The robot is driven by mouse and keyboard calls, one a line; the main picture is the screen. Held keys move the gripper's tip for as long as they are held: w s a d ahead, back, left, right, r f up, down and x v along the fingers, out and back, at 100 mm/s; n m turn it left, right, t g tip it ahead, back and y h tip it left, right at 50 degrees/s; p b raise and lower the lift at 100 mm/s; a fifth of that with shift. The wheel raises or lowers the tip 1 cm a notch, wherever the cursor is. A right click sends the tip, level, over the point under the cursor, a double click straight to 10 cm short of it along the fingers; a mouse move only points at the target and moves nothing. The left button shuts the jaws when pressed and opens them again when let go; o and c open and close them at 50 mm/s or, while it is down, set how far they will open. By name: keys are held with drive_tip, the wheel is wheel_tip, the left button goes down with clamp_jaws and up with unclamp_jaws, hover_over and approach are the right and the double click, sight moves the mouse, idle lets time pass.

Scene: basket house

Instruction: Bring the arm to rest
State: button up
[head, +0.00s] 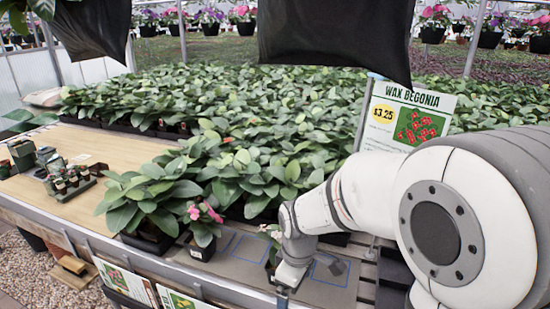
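My white and grey arm reaches in from the right side of the head view. Its wrist bends down to my gripper (283,291) at the front edge of the bench. The gripper is small and partly cut off from clear sight, so I cannot tell if its fingers are open or shut. A small potted plant (269,236) with a pink flower stands just left of and behind the wrist, partly hidden by it. I cannot tell whether the gripper touches its pot.
A pink-flowered potted plant (201,225) stands further left. Blue outlines (330,270) mark the grey bench surface (240,258). Dense leafy plants (250,110) fill the bench behind. A Wax Begonia sign (407,118) stands close to the arm. Small pots (70,181) sit on the wooden board (105,150) at left.

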drive_tip(key=s+d+r+m+t, duration=0.2)
drive_tip(key=s+d+r+m, duration=0.7)
drive_tip(key=s+d+m, duration=0.1)
drive_tip(key=shift+s+d+r+m+p, duration=0.15)
drive_tip(key=shift+s+r+m+p, duration=0.45)
drive_tip(key=shift+m, duration=0.5)
